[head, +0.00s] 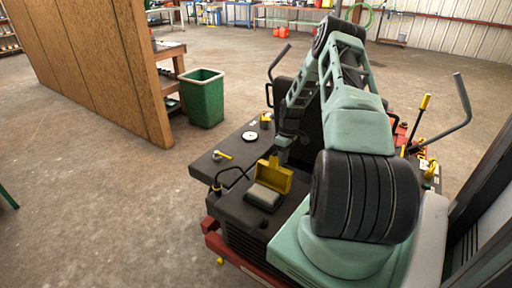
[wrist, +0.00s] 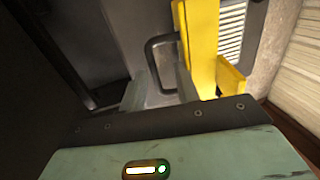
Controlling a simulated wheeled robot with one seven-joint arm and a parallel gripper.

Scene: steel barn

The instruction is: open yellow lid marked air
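The yellow lid (head: 273,177) stands raised on its edge at the far side of a grey block (head: 263,196) on the dark machine deck. No marking on it is readable. In the wrist view a tall yellow part (wrist: 200,40), likely this lid, rises just to the right of the fingers. My gripper (head: 283,150) is just beyond and above the lid in the head view, its fingertips hard to make out. In the wrist view my gripper (wrist: 160,88) has its two pale fingers apart with nothing clearly between them. Contact with the lid cannot be told.
A yellow-handled part (head: 222,155) and a white round cap (head: 250,135) sit on the deck. A dark bar handle (wrist: 153,60) stands beyond the fingers. A green bin (head: 205,100) and wooden partition (head: 95,65) stand left.

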